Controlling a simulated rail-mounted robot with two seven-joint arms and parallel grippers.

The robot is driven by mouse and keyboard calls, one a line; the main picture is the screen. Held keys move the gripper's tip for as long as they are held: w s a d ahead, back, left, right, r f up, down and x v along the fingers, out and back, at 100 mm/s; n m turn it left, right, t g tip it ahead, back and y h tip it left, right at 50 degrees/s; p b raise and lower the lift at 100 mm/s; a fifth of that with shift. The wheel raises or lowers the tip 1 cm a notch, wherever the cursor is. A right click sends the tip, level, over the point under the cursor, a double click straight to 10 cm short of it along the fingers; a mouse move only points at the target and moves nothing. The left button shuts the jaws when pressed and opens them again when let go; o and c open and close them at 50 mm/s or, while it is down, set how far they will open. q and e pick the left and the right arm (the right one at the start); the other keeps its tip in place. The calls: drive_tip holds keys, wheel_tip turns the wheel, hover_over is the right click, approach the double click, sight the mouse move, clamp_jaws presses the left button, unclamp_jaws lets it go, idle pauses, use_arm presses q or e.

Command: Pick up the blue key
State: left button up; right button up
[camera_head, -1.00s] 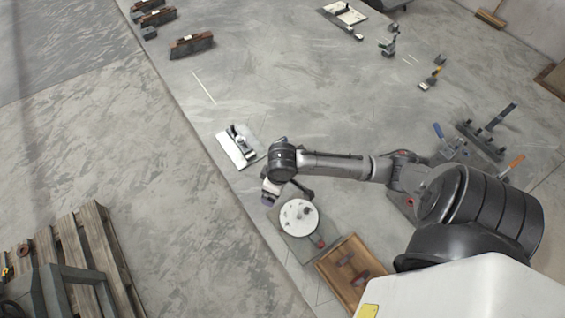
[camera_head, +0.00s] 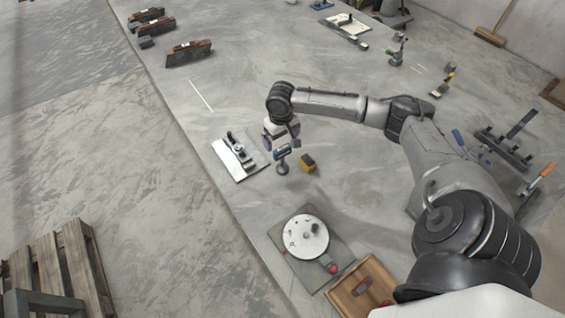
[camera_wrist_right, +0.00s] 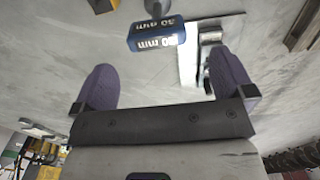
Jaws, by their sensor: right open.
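A blue key (camera_head: 282,153), a blue block with white lettering that appears to read 30 mm, stands on a small grey post and foot on the bench. It also shows in the right wrist view (camera_wrist_right: 157,36), at the top, just beyond the fingertips. My right gripper (camera_head: 281,137) is directly by it in the head view, partly hidden by its own wrist. In the wrist view my right gripper (camera_wrist_right: 163,75) has its two purple-padded fingers wide apart with nothing between them. The blue key is apart from both fingers. My left gripper is not in view.
A yellow-black block (camera_head: 308,163) stands close to the right of the key. A white plate with a clamp fixture (camera_head: 228,163) lies to the left. A round white disc on a grey base (camera_head: 305,236) and a wooden tray (camera_head: 343,300) are nearer.

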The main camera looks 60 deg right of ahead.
sight(282, 148)
drive_tip(key=shift+s+d+f+b, duration=0.1)
drive_tip(key=shift+f+b, duration=0.2)
drive_tip(key=shift+f, duration=1.7)
drive_tip(key=shift+s+d+f+b, duration=0.1)
drive_tip(key=shift+f+b, duration=0.15)
drive_tip(key=shift+f, duration=1.75)
drive_tip(key=shift+w, duration=0.1)
drive_tip(key=shift+c, duration=0.4)
drive_tip(key=c, duration=0.9)
